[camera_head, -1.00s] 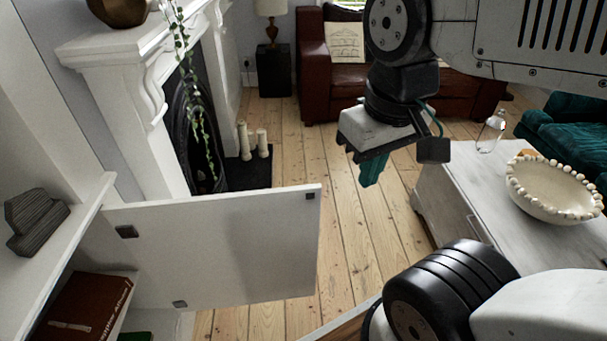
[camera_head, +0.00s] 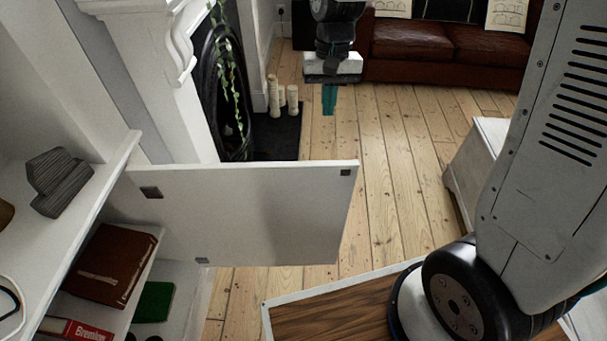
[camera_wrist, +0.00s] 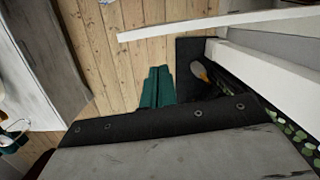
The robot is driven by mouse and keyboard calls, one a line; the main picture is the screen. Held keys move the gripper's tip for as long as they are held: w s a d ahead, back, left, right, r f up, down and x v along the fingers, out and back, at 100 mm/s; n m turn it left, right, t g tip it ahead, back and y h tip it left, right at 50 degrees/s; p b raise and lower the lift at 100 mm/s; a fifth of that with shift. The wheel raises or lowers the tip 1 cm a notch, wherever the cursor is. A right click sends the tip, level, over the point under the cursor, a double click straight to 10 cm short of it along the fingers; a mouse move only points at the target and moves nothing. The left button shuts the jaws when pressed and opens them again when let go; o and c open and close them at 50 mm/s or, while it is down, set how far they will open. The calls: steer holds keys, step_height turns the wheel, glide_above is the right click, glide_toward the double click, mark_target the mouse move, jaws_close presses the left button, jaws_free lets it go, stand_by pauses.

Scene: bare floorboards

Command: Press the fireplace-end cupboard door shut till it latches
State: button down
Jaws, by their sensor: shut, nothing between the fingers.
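The white cupboard door (camera_head: 245,212) stands wide open in the head view, swung out from the cupboard (camera_head: 90,195) at the left. Its inner face shows, with dark fittings near its corners. In the wrist view the door's edge (camera_wrist: 220,22) shows as a thin white strip across the top. My gripper (camera_head: 329,100) is beyond the door, above the floorboards, with its teal fingers pointing down. The fingers also show in the wrist view (camera_wrist: 158,88), closed together and empty. They look apart from the door.
The cupboard's shelves hold a brown book (camera_head: 112,262), a green object (camera_head: 153,302) and a dark grey ornament (camera_head: 58,180). The white fireplace (camera_head: 185,80) with cream candles (camera_head: 282,97) stands beyond the door. A brown sofa (camera_head: 440,50) is at the back.

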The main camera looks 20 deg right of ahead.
mark_target(304, 176)
steer(key=w+a+f+g, duration=0.1)
steer(key=w+a+f, duration=0.15)
steer(key=f, duration=0.45)
steer(key=w+a+f, duration=0.2)
steer(key=w+f, duration=0.1)
steer(key=f, duration=0.4)
steer(key=shift+m, duration=0.4)
steer(key=shift+s+a+f, duration=0.15)
steer(key=shift+s+f, duration=0.8)
steer(key=shift+f, duration=0.55)
steer(key=shift+s+a+f, duration=0.2)
steer(key=shift+s+f, duration=0.75)
steer(key=shift+f, duration=0.5)
steer(key=shift+s+a+f, duration=0.15)
steer(key=shift+s+f, duration=0.8)
steer(key=shift+f, duration=0.55)
